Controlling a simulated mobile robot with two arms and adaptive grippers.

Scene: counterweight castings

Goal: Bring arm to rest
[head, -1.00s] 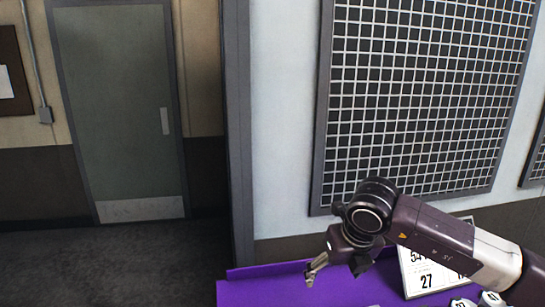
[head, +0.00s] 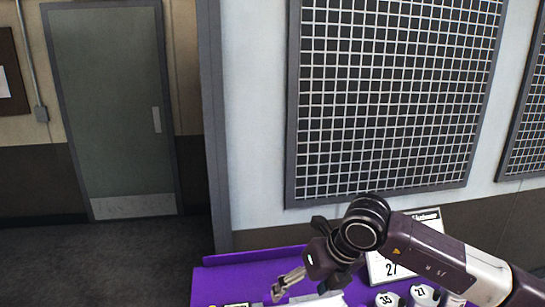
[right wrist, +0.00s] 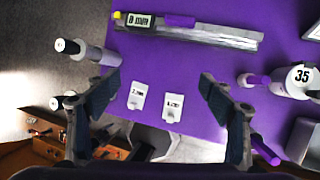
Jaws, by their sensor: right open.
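My right gripper (head: 279,291) is over the left part of a purple bench (head: 215,280) in the head view, its fingers pointing down and to the left. Two small white tags (right wrist: 137,95) lie on the bench below, between the fingers. My left gripper is not in view.
White castings marked 35 (head: 386,299) and 27 (head: 422,292) stand on the bench before a white sign (head: 383,268). A long tool with a display (right wrist: 190,30) lies on the bench. A grey bin (right wrist: 302,140) is at the right. A door (head: 110,110) stands far left.

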